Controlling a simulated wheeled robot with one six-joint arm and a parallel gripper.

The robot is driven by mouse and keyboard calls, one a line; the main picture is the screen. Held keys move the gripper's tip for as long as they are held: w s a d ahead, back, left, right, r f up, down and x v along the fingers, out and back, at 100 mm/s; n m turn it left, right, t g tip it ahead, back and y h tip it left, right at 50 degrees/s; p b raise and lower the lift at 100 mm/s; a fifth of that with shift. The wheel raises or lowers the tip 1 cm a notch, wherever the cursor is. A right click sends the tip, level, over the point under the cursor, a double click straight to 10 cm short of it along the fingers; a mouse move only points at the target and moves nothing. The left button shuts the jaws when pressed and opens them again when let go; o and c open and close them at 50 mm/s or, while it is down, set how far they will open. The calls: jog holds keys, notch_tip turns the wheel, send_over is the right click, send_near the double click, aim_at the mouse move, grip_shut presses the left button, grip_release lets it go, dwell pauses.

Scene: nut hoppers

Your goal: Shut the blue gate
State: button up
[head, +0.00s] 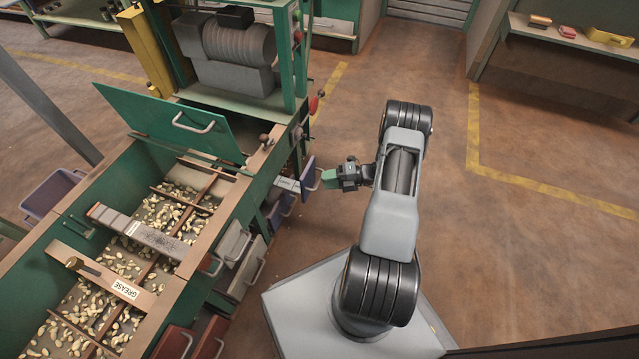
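A blue gate panel (309,183) stands out from the green hopper's right side, with a pale strip (288,185) running from it towards the hopper. Another bluish panel (280,210) sits lower, just left of it. I cannot tell for sure which one the task means. My gripper (329,179) points left at the upper blue panel, very close to its right face. Whether it touches is not clear. Green tips show at its end, but the finger gap is too small to make out.
Grey gates (234,243) and red gates (172,342) with handles line the same side. A grinding machine (228,50) stands behind. The floor (530,250) to the right is clear.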

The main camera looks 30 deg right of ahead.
aim_at(320, 180)
jog(key=shift+b+x, duration=0.35)
jog(key=shift+x, duration=1.2)
grip_shut()
